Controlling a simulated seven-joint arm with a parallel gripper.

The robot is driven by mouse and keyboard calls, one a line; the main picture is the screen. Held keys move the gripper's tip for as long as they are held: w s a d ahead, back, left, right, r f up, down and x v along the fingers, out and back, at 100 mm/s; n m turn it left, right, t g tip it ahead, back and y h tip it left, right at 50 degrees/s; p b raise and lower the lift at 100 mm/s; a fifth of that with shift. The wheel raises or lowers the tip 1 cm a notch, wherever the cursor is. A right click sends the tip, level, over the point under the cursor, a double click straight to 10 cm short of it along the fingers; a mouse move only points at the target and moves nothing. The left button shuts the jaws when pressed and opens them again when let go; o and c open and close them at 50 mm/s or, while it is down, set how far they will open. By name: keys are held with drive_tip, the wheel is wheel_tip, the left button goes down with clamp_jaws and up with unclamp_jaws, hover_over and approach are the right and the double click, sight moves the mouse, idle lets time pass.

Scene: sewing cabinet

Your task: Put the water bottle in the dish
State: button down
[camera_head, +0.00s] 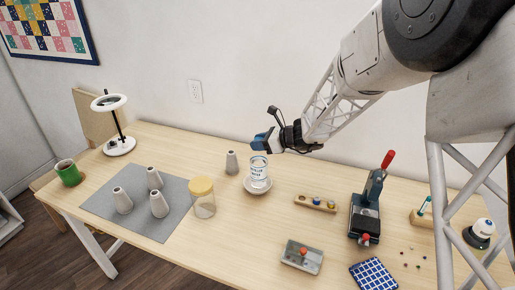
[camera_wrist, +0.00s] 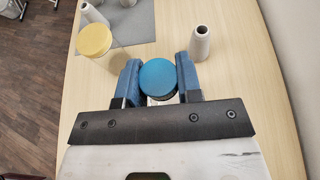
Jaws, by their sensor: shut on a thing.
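The water bottle (camera_head: 259,172) is clear with a printed label, and it is upright. Its blue cap (camera_wrist: 158,77) is between the two fingers in the wrist view. My gripper (camera_head: 263,143) is shut on the bottle at its top. The pale round dish (camera_head: 268,188) is directly below the bottle, whose base lies within the dish's rim in the head view. I cannot tell whether the base touches the dish. The dish is hidden in the wrist view.
A grey cone (camera_head: 232,162) stands just left of the dish. A yellow-lidded jar (camera_head: 204,205) stands at front left. Several cones stand on a grey mat (camera_head: 172,222). A wooden holder (camera_head: 315,204) and a press (camera_head: 366,212) are at right. The table directly before the dish is clear.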

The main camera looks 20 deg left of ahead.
drive_tip(key=shift+w+a, duration=0.35)
drive_tip(key=shift+w, duration=0.15)
drive_tip(key=shift+w+a, duration=0.1)
drive_tip(key=shift+w+a+f, duration=0.1)
drive_tip(key=shift+w, duration=0.1)
drive_tip(key=shift+f, duration=1.85)
drive_tip(key=c, duration=0.8)
unclamp_jaws()
